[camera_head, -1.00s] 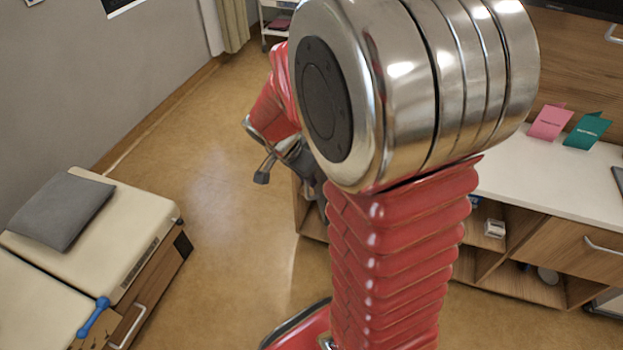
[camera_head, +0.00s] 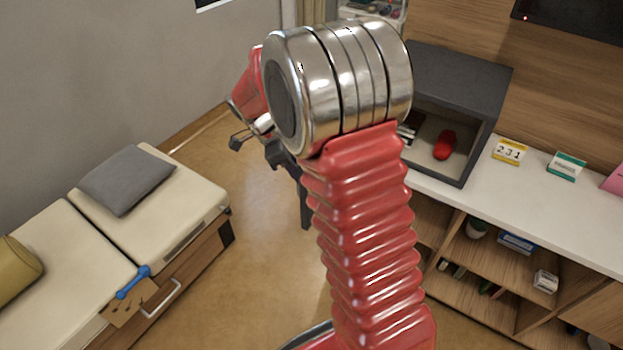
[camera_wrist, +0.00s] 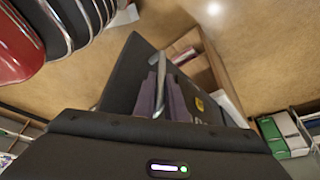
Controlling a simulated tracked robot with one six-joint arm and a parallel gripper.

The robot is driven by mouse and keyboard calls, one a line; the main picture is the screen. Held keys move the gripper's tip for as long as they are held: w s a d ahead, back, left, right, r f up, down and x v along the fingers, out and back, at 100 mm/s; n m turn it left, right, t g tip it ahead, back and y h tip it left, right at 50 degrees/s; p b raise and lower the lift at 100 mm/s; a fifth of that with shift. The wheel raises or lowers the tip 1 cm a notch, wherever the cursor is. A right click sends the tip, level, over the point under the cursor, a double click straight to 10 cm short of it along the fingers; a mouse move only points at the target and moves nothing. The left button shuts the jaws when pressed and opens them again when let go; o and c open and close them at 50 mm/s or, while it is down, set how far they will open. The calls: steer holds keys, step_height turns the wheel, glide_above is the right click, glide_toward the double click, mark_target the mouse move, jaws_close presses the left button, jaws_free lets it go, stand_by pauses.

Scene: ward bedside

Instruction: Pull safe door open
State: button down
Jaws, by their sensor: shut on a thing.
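The dark grey safe (camera_head: 462,78) stands on the white counter at the upper right of the head view, partly behind my arm. Its front is open, and a red object (camera_head: 445,145) shows inside. In the wrist view, the dark safe door (camera_wrist: 125,78) stands out at an angle with a silver bar handle (camera_wrist: 161,68). My gripper (camera_wrist: 162,98) is shut on the handle, one finger on each side.
The white counter (camera_head: 560,210) carries a yellow number card (camera_head: 510,151) and a green card (camera_head: 566,166) right of the safe. Open shelves lie below. A bed (camera_head: 175,205) with a grey pillow (camera_head: 126,180) stands left. Clear floor (camera_head: 255,235) lies between.

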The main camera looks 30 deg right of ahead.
steer(key=shift+w+a+m, duration=0.2)
steer(key=shift+w+m, duration=0.1)
steer(key=shift+w, duration=0.25)
steer(key=c, duration=1.8)
jaws_free()
steer(key=v, duration=1.3)
steer(key=shift+w+r, duration=0.25)
steer(key=shift+r, duration=0.1)
